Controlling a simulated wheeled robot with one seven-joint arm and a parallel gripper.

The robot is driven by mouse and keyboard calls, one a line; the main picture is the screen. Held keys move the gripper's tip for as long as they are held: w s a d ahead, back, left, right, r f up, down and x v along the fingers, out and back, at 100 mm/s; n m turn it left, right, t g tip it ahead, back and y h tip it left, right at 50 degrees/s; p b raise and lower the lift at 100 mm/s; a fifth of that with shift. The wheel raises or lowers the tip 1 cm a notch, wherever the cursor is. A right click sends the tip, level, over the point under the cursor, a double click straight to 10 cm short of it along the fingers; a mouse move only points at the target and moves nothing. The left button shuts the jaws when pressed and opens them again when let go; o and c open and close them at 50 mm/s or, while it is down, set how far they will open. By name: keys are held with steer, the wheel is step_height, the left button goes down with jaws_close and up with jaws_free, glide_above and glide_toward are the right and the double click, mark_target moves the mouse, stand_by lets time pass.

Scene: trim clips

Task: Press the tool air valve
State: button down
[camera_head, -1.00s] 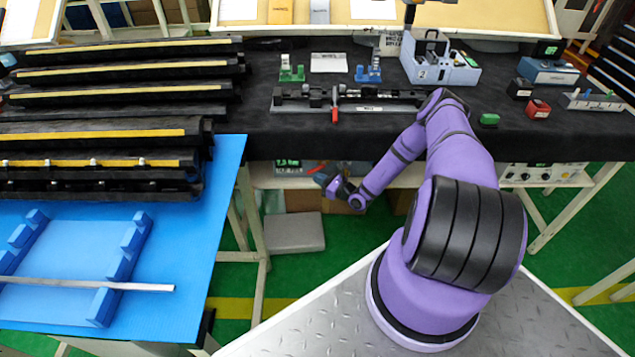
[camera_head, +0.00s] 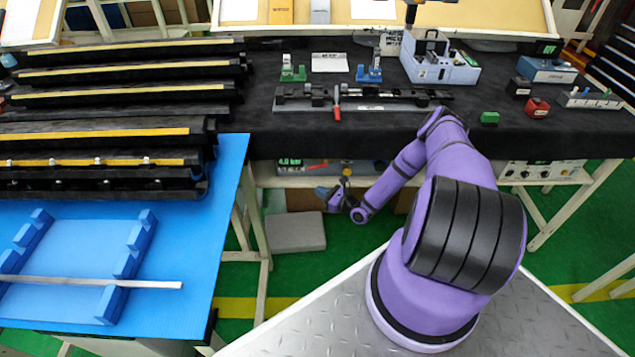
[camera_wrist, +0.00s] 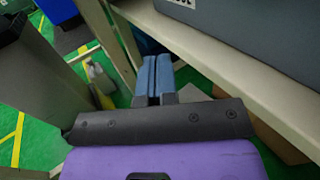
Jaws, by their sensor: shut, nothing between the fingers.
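My gripper (camera_head: 322,192) hangs low in front of the black-covered bench, below the bench top. Its blue fingers (camera_wrist: 152,78) are shut together with nothing between them in the wrist view. A small round yellow part (camera_head: 346,170) shows at the bench's lower shelf, just above and right of my fingertips and apart from them. It may be the tool air valve, but it is too small to be sure. No valve can be made out in the wrist view.
The beige shelf edge (camera_wrist: 205,65) runs close to the right of my fingers, with a grey box (camera_wrist: 265,35) on it. A blue table (camera_head: 215,230) stands at left. A grey box (camera_head: 296,232) sits low behind my gripper. A panel with knobs (camera_head: 541,173) is under the bench at right.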

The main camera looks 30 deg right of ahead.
steer(key=s+f, duration=0.4)
steer(key=f, duration=0.2)
steer(key=shift+s+a+f, duration=0.15)
steer(key=shift+s+a, duration=0.1)
steer(key=shift+a, duration=0.2)
